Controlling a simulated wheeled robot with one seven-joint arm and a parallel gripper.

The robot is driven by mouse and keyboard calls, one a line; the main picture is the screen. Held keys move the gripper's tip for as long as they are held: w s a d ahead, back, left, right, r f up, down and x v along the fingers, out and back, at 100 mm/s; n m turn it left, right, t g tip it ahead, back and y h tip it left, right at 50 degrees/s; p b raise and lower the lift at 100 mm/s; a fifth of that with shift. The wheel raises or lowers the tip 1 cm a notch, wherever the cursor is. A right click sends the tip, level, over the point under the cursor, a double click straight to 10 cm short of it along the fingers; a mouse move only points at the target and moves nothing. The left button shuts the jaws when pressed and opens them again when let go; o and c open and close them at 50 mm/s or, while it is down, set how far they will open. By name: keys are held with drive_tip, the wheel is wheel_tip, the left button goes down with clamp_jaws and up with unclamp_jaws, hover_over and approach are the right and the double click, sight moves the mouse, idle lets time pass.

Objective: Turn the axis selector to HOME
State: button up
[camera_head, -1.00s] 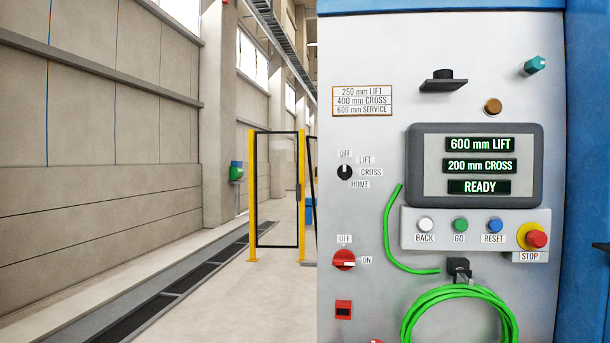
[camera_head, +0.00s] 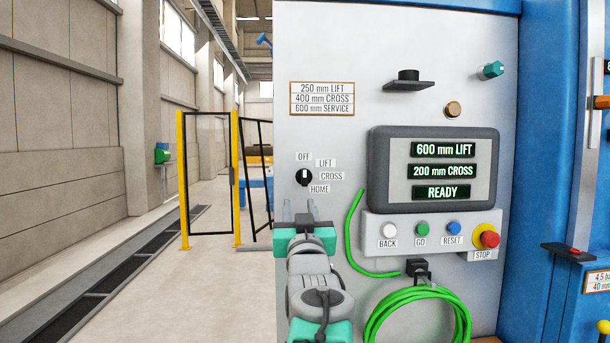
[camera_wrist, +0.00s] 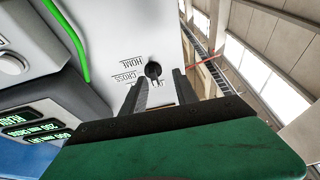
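The axis selector (camera_head: 304,177) is a small round black knob with a pale mark on the white panel. The labels OFF, LIFT, CROSS and HOME (camera_head: 319,189) run around its upper and right side. I cannot tell surely which label the mark points to. My gripper (camera_head: 300,208) is just below the selector, fingers pointing up toward it. In the wrist view the two fingers of my gripper (camera_wrist: 158,84) are apart with nothing between them. The knob (camera_wrist: 153,70) shows beyond the tips, roughly between them, and contact is not visible.
A screen (camera_head: 442,168) reads 600 mm LIFT, 200 mm CROSS, READY. Below it are several buttons and a red STOP button (camera_head: 487,237). A green hose coil (camera_head: 418,308) hangs right of my arm. A yellow-posted gate (camera_head: 208,180) stands left, with open floor before it.

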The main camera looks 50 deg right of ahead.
sight(305, 178)
drive_tip(key=shift+h, duration=0.5)
drive_tip(key=w+d+r+p, duration=0.1)
drive_tip(key=d, duration=0.1)
drive_tip(key=w+d+r+p, duration=0.1)
drive_tip(key=d+r, duration=0.1)
drive_tip(key=w+d+r+p, duration=0.1)
drive_tip(key=d+r+p, duration=0.1)
drive_tip(key=shift+w+d+r, duration=0.1)
clamp_jaws()
